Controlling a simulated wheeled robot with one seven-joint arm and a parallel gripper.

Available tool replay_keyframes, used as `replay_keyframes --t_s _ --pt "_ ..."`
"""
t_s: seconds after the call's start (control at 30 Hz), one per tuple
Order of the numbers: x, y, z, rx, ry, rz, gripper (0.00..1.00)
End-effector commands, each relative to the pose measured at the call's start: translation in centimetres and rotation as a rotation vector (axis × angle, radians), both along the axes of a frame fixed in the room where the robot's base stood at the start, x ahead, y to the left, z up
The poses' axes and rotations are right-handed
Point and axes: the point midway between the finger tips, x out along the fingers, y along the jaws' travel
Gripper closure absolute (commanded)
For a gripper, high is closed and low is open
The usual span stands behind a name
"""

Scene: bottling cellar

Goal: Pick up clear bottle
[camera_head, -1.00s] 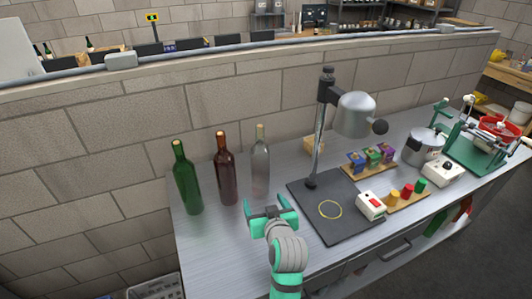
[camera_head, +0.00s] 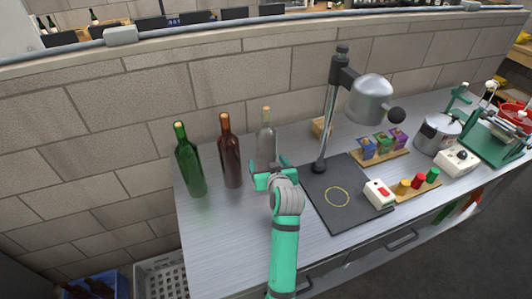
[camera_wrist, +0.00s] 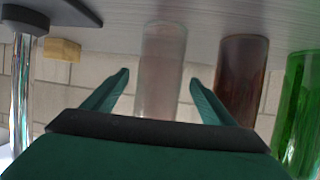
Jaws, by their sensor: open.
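The clear bottle (camera_head: 265,138) stands upright on the metal workbench (camera_head: 225,240), the rightmost of three bottles. My gripper (camera_head: 272,170) is in front of it and hides its lower part in the head view. In the wrist view, which looks upside down, the clear bottle (camera_wrist: 163,65) shows between my two spread fingers (camera_wrist: 158,88). The fingers are open and empty. I cannot tell whether the bottle is within their reach.
A brown bottle (camera_head: 230,155) and a green bottle (camera_head: 190,165) stand close to the left. A small wooden block (camera_head: 321,127) lies behind. The brick wall (camera_head: 120,110) runs behind the bench.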

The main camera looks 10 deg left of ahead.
Motion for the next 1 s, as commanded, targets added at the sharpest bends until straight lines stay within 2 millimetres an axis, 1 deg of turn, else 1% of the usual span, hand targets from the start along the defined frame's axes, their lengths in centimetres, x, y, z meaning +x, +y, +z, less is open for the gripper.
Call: replay_keyframes --t_s 0.03,0.1,0.2,0.47,0.57,0.6,0.67,0.7,0.77,0.8,0.87,1.0 --pt "0.7 0.3 -0.3 -0.001 0.002 0.001 0.22" --pt "1.4 0.6 -0.6 0.0 0.001 0.001 0.22" --pt "2.0 1.0 -0.9 -0.001 0.002 0.001 0.22" --pt "2.2 1.0 -1.0 0.0 0.0 0.001 0.22" --pt "2.2 1.0 -1.0 0.0 0.0 0.001 0.43" --pt "2.2 1.0 -1.0 0.0 0.0 0.001 0.53" --pt "2.2 1.0 -1.0 0.0 0.0 0.001 0.67" --pt "2.2 1.0 -1.0 0.0 0.0 0.001 0.77" --pt "2.2 1.0 -1.0 0.0 0.001 0.001 0.91" --pt "2.2 1.0 -1.0 0.0 0.001 0.001 1.0" --pt "2.2 1.0 -0.6 0.001 -0.007 0.001 1.0" --pt "2.2 1.0 -0.6 0.001 -0.007 0.001 1.0"
